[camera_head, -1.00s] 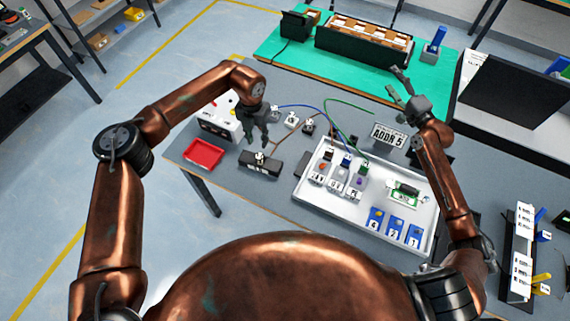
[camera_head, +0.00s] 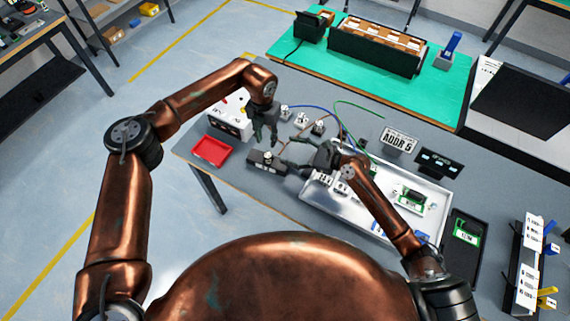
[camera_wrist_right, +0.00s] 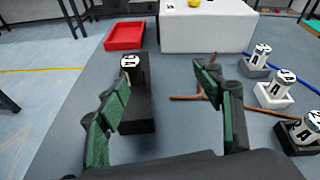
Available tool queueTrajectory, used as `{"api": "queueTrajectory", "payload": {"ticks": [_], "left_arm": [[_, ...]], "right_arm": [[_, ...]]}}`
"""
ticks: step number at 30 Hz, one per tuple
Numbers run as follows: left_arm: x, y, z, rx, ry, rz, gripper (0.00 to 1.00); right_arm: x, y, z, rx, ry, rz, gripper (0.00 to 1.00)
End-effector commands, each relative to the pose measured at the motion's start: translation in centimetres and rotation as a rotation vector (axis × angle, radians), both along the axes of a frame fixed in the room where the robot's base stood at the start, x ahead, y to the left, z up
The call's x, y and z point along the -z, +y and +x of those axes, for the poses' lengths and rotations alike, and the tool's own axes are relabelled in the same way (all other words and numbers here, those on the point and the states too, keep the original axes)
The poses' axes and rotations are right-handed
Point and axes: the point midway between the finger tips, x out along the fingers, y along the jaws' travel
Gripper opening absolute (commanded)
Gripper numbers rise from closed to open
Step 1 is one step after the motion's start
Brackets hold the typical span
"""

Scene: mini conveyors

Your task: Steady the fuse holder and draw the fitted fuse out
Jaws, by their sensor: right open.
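The fuse holder (camera_head: 268,166) is a black block on the grey table, right of the red tray. A fuse (camera_head: 267,156) with a white, marked top stands upright in it. In the right wrist view the fuse (camera_wrist_right: 131,68) stands at the far end of the holder (camera_wrist_right: 137,112). My right gripper (camera_head: 281,154) is open, pointing left at the holder from its right. Its fingers (camera_wrist_right: 162,95) are apart, with the holder nearer the left one; contact is unclear. My left gripper (camera_head: 265,139) hangs pointing down, just behind the holder; its finger gap is unclear.
The red tray (camera_head: 211,150) and a white box (camera_head: 229,124) lie left and behind. Several white-topped parts (camera_head: 302,120) with cables stand behind right. A silver tray (camera_head: 330,209) sits under my right arm. A black tray (camera_head: 468,250) lies farther right.

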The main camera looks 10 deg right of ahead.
Motion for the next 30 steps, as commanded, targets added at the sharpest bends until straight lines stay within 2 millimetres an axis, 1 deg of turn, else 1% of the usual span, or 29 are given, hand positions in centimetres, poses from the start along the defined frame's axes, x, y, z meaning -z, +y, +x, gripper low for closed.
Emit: {"api": "queueTrajectory", "payload": {"ticks": [1, 4, 6, 10, 14, 24, 30], "left_arm": [[0.0, 0.0, 0.0, 0.000, 0.000, 0.000, 0.29], [0.0, 0.0, 0.0, 0.000, 0.000, 0.000, 0.29], [0.0, 0.0, 0.0, 0.000, 0.000, 0.000, 0.29], [0.0, 0.0, 0.0, 0.000, 0.000, 0.000, 0.29], [0.0, 0.0, 0.0, 0.000, 0.000, 0.000, 0.29], [0.0, 0.0, 0.0, 0.000, 0.000, 0.000, 0.29], [0.0, 0.0, 0.0, 0.000, 0.000, 0.000, 0.29]], "right_arm": [[1.3, 0.8, -0.8, -0.003, 0.057, 0.014, 0.61], [3.3, 1.8, -2.1, -0.006, 0.149, 0.030, 0.61], [4.0, 2.3, -2.6, -0.008, 0.188, 0.037, 0.61], [4.6, 2.6, -3.0, -0.009, 0.217, 0.040, 0.61], [4.8, 3.1, -2.8, -0.009, 0.219, 0.041, 0.61], [6.6, 7.0, -0.6, -0.010, 0.216, 0.041, 0.61], [7.4, 8.5, 0.3, -0.008, 0.215, 0.040, 0.61]]}}
